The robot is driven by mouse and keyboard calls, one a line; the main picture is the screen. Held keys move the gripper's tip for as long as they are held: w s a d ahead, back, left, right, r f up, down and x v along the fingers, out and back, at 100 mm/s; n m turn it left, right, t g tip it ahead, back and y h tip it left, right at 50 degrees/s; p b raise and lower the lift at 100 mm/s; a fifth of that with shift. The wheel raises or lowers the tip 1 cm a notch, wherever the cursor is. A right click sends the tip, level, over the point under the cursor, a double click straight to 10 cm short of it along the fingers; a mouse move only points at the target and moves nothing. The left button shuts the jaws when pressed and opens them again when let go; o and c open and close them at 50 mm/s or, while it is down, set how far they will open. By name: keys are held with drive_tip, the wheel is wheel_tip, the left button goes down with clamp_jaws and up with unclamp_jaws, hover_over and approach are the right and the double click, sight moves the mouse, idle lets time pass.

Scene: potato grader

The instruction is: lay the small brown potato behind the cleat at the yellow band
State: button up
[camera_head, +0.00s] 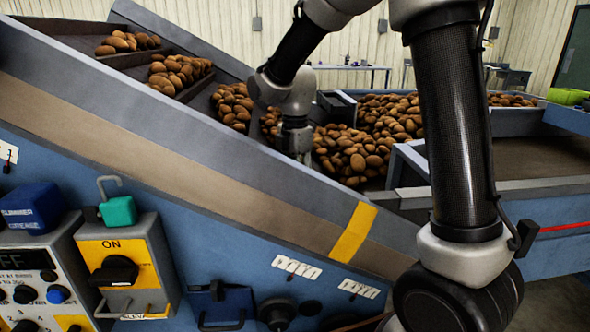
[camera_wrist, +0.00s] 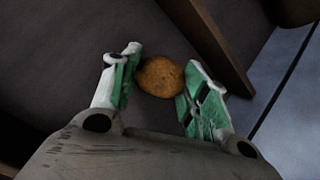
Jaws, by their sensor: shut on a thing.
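A small brown potato (camera_wrist: 160,77) sits between the two green-padded fingers of my gripper (camera_wrist: 158,84) in the wrist view, and the fingers are shut on it. Dark belt surface (camera_wrist: 60,70) lies under it; I cannot tell whether the potato touches it. A cleat (camera_wrist: 208,40) stands up from the belt just right of and above the potato, close to the right finger. In the head view the yellow band (camera_head: 353,232) crosses the conveyor's near side wall. My wrist reaches down behind that wall there, and its fingers and the held potato are hidden.
Heaps of potatoes (camera_head: 362,150) lie on the belt to the right of my wrist, with smaller heaps (camera_head: 178,72) between cleats up the slope. The sloping side wall (camera_head: 200,130) stands in front. A control box with an ON switch (camera_head: 112,270) is at lower left.

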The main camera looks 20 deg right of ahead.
drive_tip(key=o, duration=1.1)
drive_tip(key=shift+c, duration=0.2)
